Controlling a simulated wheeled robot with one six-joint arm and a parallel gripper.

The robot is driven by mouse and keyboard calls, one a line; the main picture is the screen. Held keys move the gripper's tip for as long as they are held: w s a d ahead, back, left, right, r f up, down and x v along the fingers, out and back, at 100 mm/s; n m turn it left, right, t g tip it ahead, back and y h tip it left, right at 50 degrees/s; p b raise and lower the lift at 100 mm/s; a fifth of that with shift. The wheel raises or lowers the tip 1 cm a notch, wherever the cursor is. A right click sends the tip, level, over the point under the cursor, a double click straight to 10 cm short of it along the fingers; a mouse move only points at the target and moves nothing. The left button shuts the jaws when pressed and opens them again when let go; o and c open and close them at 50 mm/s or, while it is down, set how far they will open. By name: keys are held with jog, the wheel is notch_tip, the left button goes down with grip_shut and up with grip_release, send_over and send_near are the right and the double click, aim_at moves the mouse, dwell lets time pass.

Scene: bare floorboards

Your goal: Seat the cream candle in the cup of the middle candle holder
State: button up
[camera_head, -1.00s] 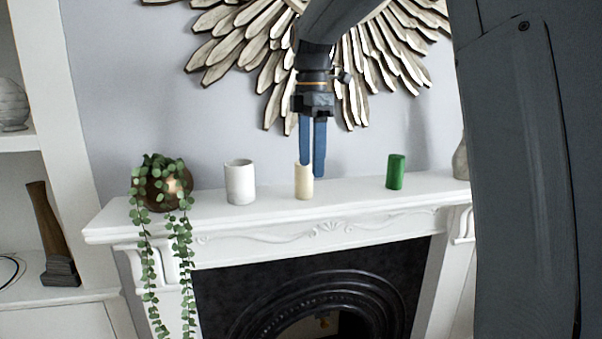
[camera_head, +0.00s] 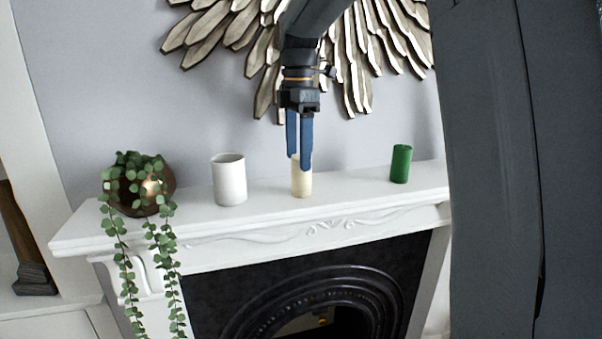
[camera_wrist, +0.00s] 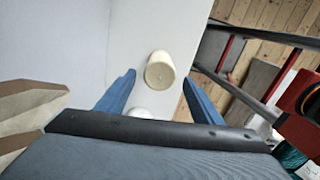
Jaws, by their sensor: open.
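The cream candle (camera_head: 301,183) stands upright on the white mantel shelf (camera_head: 350,183). My gripper (camera_head: 299,163) is open and points down at it, its blue fingers overlapping the candle's top in the head view. In the wrist view the candle (camera_wrist: 159,70) appears between the spread fingertips (camera_wrist: 159,78); I see no grip on it. A white cylinder (camera_head: 229,182) stands to the candle's left. I cannot make out a middle candle holder with a cup in either view.
A green cylinder (camera_head: 401,165) stands to the right on the shelf. A trailing plant in a bronze pot (camera_head: 157,188) stands at the left end. A wooden sunburst decoration (camera_head: 225,35) hangs behind. The shelf between candle and green cylinder is clear.

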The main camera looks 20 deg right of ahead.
aim_at(301, 175)
jog(key=f, duration=0.1)
jog(key=f+p, duration=0.2)
jog(key=shift+d+f, duration=0.35)
jog(key=shift+f, duration=0.05)
jog(key=shift+f+p, duration=0.35)
jog(key=shift+f, duration=0.15)
jog(key=shift+w, duration=0.1)
jog(key=c, duration=1.2)
